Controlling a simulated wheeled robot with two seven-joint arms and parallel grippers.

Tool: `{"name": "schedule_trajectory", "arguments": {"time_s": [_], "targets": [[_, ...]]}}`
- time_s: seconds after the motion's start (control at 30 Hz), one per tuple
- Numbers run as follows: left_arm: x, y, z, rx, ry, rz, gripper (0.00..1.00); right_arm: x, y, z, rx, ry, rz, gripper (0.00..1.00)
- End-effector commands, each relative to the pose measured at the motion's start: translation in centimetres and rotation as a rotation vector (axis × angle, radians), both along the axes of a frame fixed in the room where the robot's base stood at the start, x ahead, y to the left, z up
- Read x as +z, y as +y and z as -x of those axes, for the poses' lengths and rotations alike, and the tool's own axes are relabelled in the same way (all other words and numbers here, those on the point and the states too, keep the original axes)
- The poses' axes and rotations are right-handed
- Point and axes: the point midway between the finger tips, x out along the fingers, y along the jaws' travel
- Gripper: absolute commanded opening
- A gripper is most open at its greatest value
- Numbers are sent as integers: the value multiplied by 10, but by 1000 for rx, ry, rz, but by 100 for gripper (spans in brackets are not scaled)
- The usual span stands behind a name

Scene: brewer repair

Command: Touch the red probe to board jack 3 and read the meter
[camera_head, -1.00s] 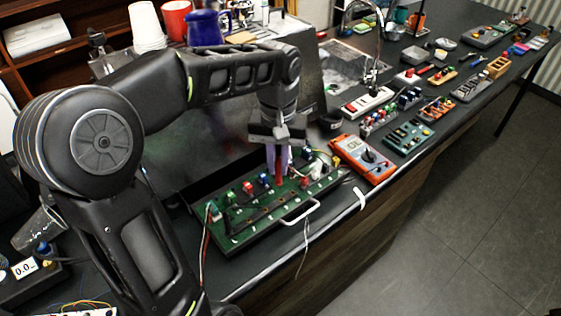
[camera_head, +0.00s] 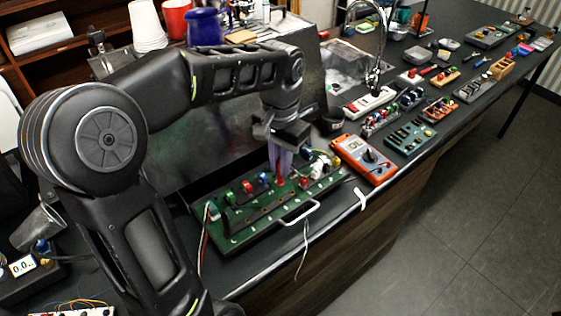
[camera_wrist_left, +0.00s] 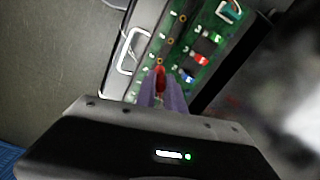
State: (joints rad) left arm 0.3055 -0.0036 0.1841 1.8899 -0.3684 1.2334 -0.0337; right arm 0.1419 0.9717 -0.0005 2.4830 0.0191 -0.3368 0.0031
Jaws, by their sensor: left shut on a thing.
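My left gripper (camera_head: 281,172) is shut on the red probe (camera_wrist_left: 160,78) and points down over the green board (camera_head: 240,228). In the left wrist view the probe sticks out between the purple fingers (camera_wrist_left: 161,92), its tip at or just above the board near its row of ringed jacks. I cannot tell whether it touches, or which jack it is at. The orange meter (camera_head: 364,158) lies right of the board; its display is lit but too small to read. My right gripper is not in view.
A white handle (camera_head: 299,212) runs along the board's front edge, with a wire hanging below it. Small coloured parts (camera_head: 248,186) stand up from the board. Several other boards and modules (camera_head: 410,137) fill the counter to the right.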

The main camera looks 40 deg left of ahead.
Motion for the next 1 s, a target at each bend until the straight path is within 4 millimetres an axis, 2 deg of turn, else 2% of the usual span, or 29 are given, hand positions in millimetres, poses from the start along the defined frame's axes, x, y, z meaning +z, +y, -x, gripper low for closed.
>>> {"name": "schedule_trajectory", "arguments": {"time_s": [0.57, 0.63, 1.0], "targets": [[-55, 0, 0, 1, 1, 0, 0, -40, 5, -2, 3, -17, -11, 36], [-50, 0, 0, 1, 0, 0, 0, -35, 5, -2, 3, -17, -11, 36], [-51, 0, 0, 1, 0, 0, 0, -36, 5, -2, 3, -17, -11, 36]]}}
